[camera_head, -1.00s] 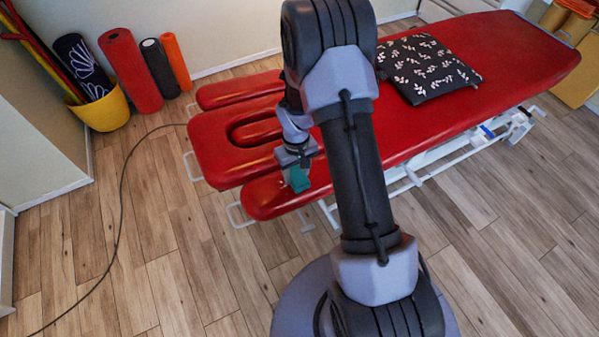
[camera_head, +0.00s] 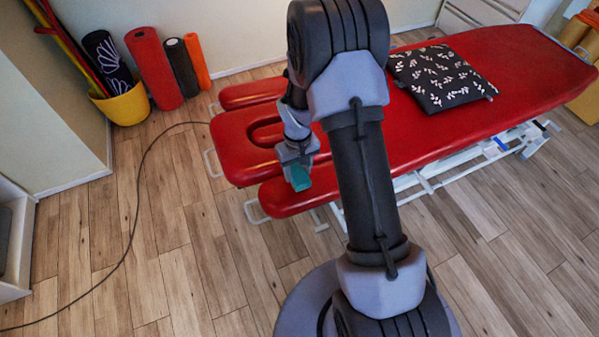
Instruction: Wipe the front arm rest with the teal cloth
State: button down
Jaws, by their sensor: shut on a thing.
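The red treatment table has a head end at the left with two side arm rests. The front arm rest (camera_head: 281,203) is the red padded piece nearest me. My gripper (camera_head: 297,166) points down over it and is shut on the teal cloth (camera_head: 299,180). The cloth is at the top of the front arm rest, near its middle, and seems to touch it, though the exact contact is hard to tell. My arm hides the right end of the rest.
A black leaf-patterned cushion (camera_head: 440,77) lies on the red table (camera_head: 500,62). The rear arm rest (camera_head: 252,92) is beyond the headrest (camera_head: 236,150). A yellow bucket (camera_head: 124,105) and rolled mats (camera_head: 154,70) stand by the wall. A dark cable (camera_head: 139,195) crosses the open floor at left.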

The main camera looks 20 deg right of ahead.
jog(key=shift+r+p, duration=1.1)
jog(key=shift+r, duration=0.75)
jog(key=shift+f, duration=0.1)
